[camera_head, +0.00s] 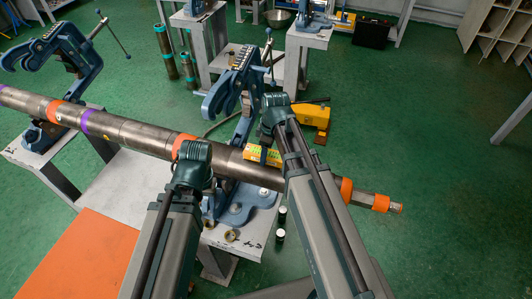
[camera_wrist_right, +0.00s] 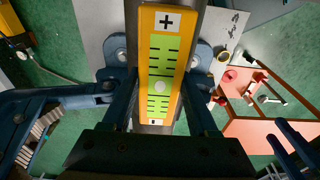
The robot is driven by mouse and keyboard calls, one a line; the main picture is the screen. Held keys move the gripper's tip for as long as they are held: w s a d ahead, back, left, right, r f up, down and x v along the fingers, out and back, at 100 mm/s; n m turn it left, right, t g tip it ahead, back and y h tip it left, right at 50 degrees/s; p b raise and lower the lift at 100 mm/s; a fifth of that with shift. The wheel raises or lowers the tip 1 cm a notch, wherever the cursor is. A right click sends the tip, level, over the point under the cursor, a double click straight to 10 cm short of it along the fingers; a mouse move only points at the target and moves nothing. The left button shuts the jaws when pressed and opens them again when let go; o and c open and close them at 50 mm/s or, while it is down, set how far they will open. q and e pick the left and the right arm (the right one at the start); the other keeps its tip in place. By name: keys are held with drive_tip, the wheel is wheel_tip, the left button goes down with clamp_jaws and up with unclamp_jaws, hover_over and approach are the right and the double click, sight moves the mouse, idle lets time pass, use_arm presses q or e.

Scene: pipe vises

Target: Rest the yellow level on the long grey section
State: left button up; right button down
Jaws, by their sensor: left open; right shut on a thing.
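The long grey section (camera_head: 130,130) is a pipe with orange and purple bands, lying across the vises in the head view. The yellow level (camera_head: 258,153), with green faces, is at the pipe's upper side near the right vise. In the right wrist view the level (camera_wrist_right: 160,75) lies lengthwise along the pipe (camera_wrist_right: 195,18) behind it. My right gripper (camera_wrist_right: 161,90) is shut on the level, one finger on each side. Whether the level touches the pipe is hard to tell. My left gripper (camera_head: 190,165) is open and empty, in front of the pipe in the picture.
Blue vises stand at the left (camera_head: 50,60) and middle (camera_head: 235,85), holding the pipe region. An orange panel (camera_head: 85,255) is at lower left. A yellow tool (camera_head: 312,118) lies behind the right arm. Green floor is open at right.

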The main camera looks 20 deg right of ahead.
drive_tip(key=shift+f+b, duration=0.4)
drive_tip(key=shift+f, duration=0.05)
idle(0.3)
drive_tip(key=shift+c, duration=0.5)
unclamp_jaws()
drive_tip(key=shift+r, duration=0.1)
drive_tip(key=shift+r+p, duration=3.5)
drive_tip(key=shift+p, duration=0.05)
